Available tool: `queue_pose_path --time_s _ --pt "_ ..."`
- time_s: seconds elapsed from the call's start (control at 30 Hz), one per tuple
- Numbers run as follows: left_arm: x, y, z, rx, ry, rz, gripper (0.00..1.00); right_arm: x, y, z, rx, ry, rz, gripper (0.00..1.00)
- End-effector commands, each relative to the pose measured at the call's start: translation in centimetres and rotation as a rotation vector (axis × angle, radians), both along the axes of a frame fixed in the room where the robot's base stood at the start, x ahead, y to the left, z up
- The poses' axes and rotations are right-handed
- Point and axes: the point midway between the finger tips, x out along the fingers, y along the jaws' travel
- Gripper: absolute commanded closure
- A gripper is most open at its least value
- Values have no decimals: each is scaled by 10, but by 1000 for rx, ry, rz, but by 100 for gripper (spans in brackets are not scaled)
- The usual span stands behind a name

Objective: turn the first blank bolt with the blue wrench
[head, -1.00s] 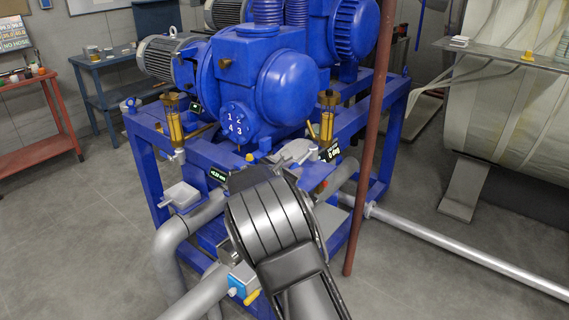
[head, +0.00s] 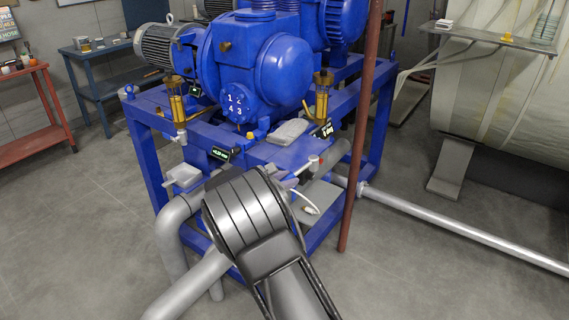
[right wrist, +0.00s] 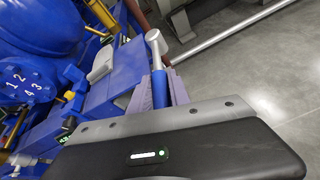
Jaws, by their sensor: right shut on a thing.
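The blue wrench (right wrist: 159,88) has a blue handle and a rounded grey head (right wrist: 154,38). In the right wrist view it stands up between the ridged fingers of my right gripper (right wrist: 160,92), which is shut on it. The head points away from the gripper and shows against the frame and floor, apart from the bolts. The round blue blank (head: 237,102) with white numbers 1 to 4 is on the front of the pump; it also shows at the left of the right wrist view (right wrist: 22,82). In the head view my right arm hides most of its gripper. My left gripper is out of view.
The blue pump frame (head: 150,160) surrounds the blank, with brass-coloured cylinders (head: 177,104) on both sides. A brown-red upright pole (head: 362,120) stands to the right. Grey pipes (head: 180,240) run in front. Open floor lies left and right.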

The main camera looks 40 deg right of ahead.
Motion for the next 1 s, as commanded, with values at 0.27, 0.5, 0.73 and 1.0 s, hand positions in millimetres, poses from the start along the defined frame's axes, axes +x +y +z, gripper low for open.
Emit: queue_pose_path --time_s 0.27,0.5,0.73,1.0 --pt "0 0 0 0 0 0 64 -32 64 -50 -2 5 -30 100" --pt "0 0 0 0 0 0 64 -86 170 -98 -6 8 54 100" --pt "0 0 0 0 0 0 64 -139 264 -121 -7 3 285 100" --pt "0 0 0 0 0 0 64 -140 307 -118 -3 -3 400 100"
